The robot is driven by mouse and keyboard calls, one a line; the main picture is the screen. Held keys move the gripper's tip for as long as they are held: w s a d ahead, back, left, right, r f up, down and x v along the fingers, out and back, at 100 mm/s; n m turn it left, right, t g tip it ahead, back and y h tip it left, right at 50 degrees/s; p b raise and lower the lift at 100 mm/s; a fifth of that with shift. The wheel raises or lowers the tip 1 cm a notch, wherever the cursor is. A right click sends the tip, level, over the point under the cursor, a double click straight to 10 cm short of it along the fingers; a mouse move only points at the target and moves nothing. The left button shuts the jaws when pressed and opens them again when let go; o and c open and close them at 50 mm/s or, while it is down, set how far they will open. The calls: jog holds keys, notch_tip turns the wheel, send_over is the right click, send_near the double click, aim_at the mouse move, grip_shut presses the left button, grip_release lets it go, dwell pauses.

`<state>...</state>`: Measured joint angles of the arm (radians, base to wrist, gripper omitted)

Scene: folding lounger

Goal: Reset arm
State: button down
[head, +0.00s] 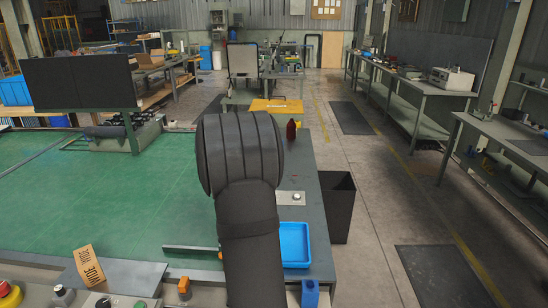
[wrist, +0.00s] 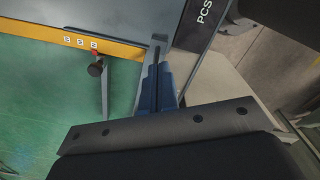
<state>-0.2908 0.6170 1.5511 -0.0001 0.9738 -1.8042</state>
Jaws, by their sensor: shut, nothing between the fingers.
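My gripper (wrist: 158,84) shows in the wrist view as a narrow blue-grey pair of fingers reaching up from the dark bolted plate (wrist: 165,131). The fingers are together with nothing between them. In the head view my dark, rounded arm stands over the right part of the green-topped table (head: 110,190), and the gripper is hidden there. I cannot make out a folding lounger in either view.
A blue tray (head: 294,244) lies at the table's right side, and a small dark red object (head: 291,130) stands behind it. A black bin (head: 338,205) is beside the table. A yellow strip (wrist: 50,32) crosses the wrist view.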

jog(key=shift+a+f, duration=0.2)
jog(key=shift+f, duration=1.1)
jog(key=shift+a+f, duration=0.15)
jog(key=shift+f, duration=1.1)
jog(key=shift+r, duration=0.1)
notch_tip(320, 180, up, 8)
jog(key=d, duration=0.1)
jog(key=f, duration=0.8)
jog(key=shift+a+f, duration=0.25)
jog(key=shift+a, duration=0.1)
jog(key=d, duration=0.5)
jog(key=shift+d+f, duration=0.25)
jog(key=shift+d, duration=0.1)
